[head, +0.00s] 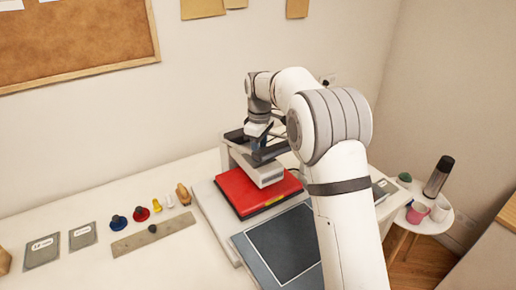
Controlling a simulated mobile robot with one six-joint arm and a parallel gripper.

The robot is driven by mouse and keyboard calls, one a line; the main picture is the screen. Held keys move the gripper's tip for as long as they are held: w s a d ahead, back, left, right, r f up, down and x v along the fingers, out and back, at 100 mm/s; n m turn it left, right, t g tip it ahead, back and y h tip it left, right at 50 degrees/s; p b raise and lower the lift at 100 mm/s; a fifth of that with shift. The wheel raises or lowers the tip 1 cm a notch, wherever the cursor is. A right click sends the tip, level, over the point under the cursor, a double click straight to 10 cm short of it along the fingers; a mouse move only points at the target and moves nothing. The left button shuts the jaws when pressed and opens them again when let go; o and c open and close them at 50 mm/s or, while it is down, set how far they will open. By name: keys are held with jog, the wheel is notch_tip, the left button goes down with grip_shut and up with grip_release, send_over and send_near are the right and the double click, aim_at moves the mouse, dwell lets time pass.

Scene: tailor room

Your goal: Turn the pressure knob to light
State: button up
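A press stands on the white table in the head view, with a white frame and head (266,174) over a red pad (240,190). My gripper (257,146) is at the top of the press, in among its dark upper parts. A small bluish part shows there, but I cannot tell whether it is the pressure knob. The knob and any markings on it are not clearly visible. The fingertips are too small and too covered to show whether they are open or shut, or touching anything. My arm hides the right side of the press.
A dark mat (285,245) lies in front of the press. Several small coloured knob-like pieces (141,214), a grey strip (125,244) and two cards (82,236) lie to the left. A round side table (433,226) at right holds a flask (438,177) and a pink mug (417,212).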

jog(key=n, duration=0.5)
jog(key=shift+a+f+n, duration=0.1)
jog(key=shift+n, duration=0.2)
jog(key=n, duration=0.5)
jog(key=shift+n, duration=0.3)
jog(key=shift+f, duration=0.1)
jog(key=o, duration=0.8)
jog(key=shift+s+a, duration=0.1)
jog(key=shift+s, duration=0.05)
jog(key=shift+o, duration=0.8)
